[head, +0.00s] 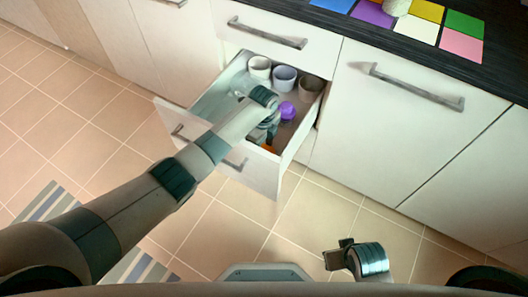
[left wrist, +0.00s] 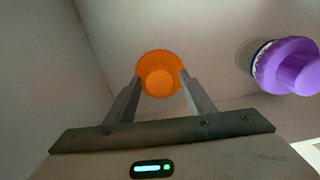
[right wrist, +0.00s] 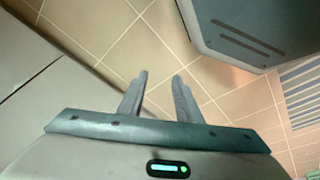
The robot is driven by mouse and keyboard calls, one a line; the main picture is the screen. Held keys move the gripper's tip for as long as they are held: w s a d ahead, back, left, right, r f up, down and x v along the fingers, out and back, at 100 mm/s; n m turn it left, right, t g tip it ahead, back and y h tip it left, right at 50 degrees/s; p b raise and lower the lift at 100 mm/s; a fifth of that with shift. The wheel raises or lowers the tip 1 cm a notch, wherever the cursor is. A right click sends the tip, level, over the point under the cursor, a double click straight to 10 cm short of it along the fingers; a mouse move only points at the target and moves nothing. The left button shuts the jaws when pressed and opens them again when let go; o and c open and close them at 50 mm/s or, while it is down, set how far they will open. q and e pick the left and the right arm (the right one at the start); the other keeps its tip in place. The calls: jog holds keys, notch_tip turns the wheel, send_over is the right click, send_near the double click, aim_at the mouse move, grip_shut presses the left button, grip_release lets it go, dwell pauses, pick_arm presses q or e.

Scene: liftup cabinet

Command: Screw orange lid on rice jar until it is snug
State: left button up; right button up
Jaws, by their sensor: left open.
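The orange lid (left wrist: 160,74) is inside the open drawer, seen from above between and just beyond my left fingertips. A bit of orange also shows at the drawer front in the head view (head: 268,148). Whether the rice jar is under it is hidden. My left gripper (left wrist: 158,88) points down into the drawer with its fingers open on either side of the lid; I cannot tell whether they touch it. My right gripper (right wrist: 160,78) is open and empty over the floor, away from the drawer; it shows low in the head view (head: 338,254).
The open drawer (head: 250,178) also holds a purple-lidded jar (head: 287,110) and several cups (head: 284,77) at its back. Closed cabinet fronts (head: 400,140) stand to the right. A dark countertop (head: 400,35) with coloured squares lies above. The tiled floor (head: 230,240) has free room.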

pick_arm(q)
jog(key=c, duration=1.2)
jog(key=shift+r, duration=0.1)
